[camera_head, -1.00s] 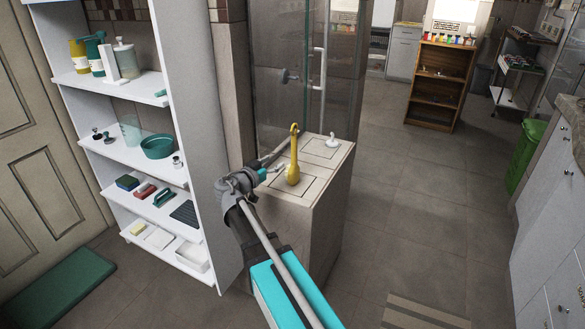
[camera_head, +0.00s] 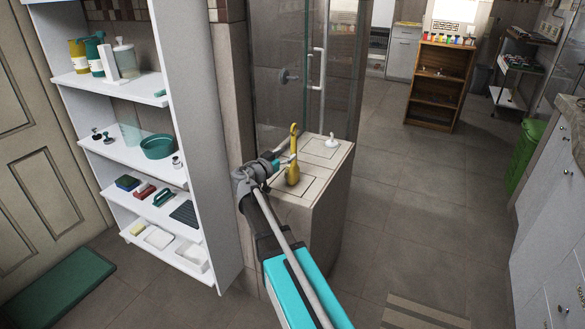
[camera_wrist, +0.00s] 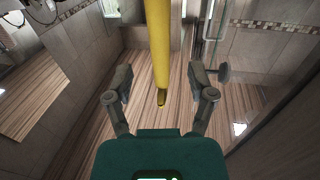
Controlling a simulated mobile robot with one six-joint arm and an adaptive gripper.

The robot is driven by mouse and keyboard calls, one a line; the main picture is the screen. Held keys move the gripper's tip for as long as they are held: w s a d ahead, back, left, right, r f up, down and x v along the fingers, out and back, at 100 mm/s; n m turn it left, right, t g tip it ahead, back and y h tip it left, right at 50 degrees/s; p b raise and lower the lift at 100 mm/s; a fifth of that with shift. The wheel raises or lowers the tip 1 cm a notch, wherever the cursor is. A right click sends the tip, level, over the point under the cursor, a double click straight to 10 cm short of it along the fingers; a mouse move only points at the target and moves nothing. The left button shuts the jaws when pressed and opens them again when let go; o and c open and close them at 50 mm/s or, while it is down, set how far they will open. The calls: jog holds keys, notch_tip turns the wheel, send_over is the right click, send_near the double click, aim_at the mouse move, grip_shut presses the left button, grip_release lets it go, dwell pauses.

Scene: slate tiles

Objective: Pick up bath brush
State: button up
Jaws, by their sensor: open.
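The bath brush is yellow and stands upright on a tiled ledge (camera_head: 322,178) in the head view, its handle loop at the top (camera_head: 293,130). In the wrist view the yellow brush (camera_wrist: 158,45) runs down from the top edge and ends between the fingers. My gripper (camera_head: 286,163) is right beside the brush in the head view. In the wrist view my gripper (camera_wrist: 160,88) is open, with one finger on each side of the brush and a gap on both sides. The far end of the brush is outside the wrist view.
A small white item (camera_head: 332,141) stands on the ledge behind the brush. A glass shower panel (camera_head: 280,60) rises behind the ledge. A white shelf unit (camera_head: 190,130) with bath items stands to the left. Open floor (camera_head: 420,210) lies to the right.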

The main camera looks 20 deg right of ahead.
aim_at(292, 150)
jog(key=shift+x, duration=2.4)
grip_shut()
